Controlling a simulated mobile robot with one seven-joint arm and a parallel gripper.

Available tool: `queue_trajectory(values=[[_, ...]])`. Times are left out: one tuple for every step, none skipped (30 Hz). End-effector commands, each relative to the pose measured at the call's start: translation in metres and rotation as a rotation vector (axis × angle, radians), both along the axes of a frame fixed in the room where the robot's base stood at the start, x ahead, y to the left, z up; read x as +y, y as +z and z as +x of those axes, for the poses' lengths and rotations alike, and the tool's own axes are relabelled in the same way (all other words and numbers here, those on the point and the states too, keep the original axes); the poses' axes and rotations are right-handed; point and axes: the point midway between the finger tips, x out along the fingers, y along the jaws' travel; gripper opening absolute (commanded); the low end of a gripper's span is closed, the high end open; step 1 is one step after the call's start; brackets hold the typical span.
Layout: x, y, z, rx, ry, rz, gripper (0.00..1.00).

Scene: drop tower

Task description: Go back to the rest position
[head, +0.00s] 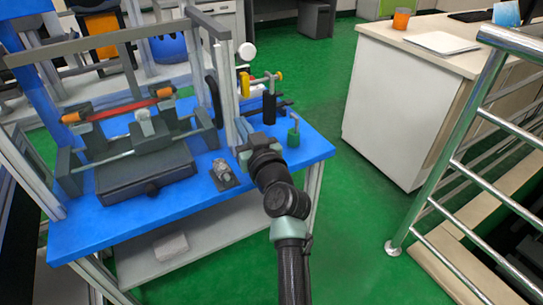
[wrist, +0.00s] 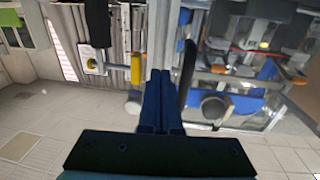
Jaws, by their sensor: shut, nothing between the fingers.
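My arm reaches from the bottom of the head view to the right part of the blue table. My gripper (head: 243,152) is at its end, beside the upright metal post (head: 226,85) of the drop tower. The head view shows the fingers poorly. In the wrist view the two dark blue fingers (wrist: 160,75) lie side by side, shut and empty. The tower's grey frame, with a red bar (head: 128,106) between orange ends, stands on the blue table (head: 130,228) to the left of my gripper.
A yellow-handled fitting (head: 245,84) with a black cylinder (head: 269,108) is close behind my gripper. A small metal part (head: 223,174) lies on the table, and a green-grey bent handle (head: 293,130) stands at its right. A white cabinet (head: 405,105) and metal railing (head: 455,165) stand right; green floor lies between.

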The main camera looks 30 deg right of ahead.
Motion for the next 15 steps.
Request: queue_trajectory(values=[[-0.001, 0.001, -0.012, 0.003, -0.003, 0.000, 0.00], [-0.001, 0.001, -0.018, 0.003, -0.003, 0.000, 0.00], [0.000, 0.000, -0.026, 0.004, -0.003, 0.002, 0.00], [0.000, 0.000, -0.032, 0.003, -0.003, 0.001, 0.00], [0.000, 0.000, -0.038, 0.003, -0.003, 0.001, 0.00], [0.000, -0.001, -0.045, 0.004, -0.003, 0.003, 0.00], [0.000, -0.001, -0.051, 0.004, -0.003, 0.003, 0.00], [0.000, -0.001, -0.056, 0.004, -0.004, 0.002, 0.00], [0.000, -0.001, -0.062, 0.004, -0.004, 0.002, 0.00], [0.000, -0.001, -0.067, 0.004, -0.003, 0.002, 0.00], [0.000, -0.001, -0.071, 0.004, -0.003, 0.003, 0.00], [0.000, -0.002, -0.075, 0.004, -0.003, 0.004, 0.00], [0.000, -0.002, -0.078, 0.004, -0.003, 0.004, 0.00], [0.000, -0.001, -0.081, 0.003, -0.003, 0.003, 0.00], [0.000, -0.002, -0.084, 0.003, -0.004, 0.002, 0.00]])
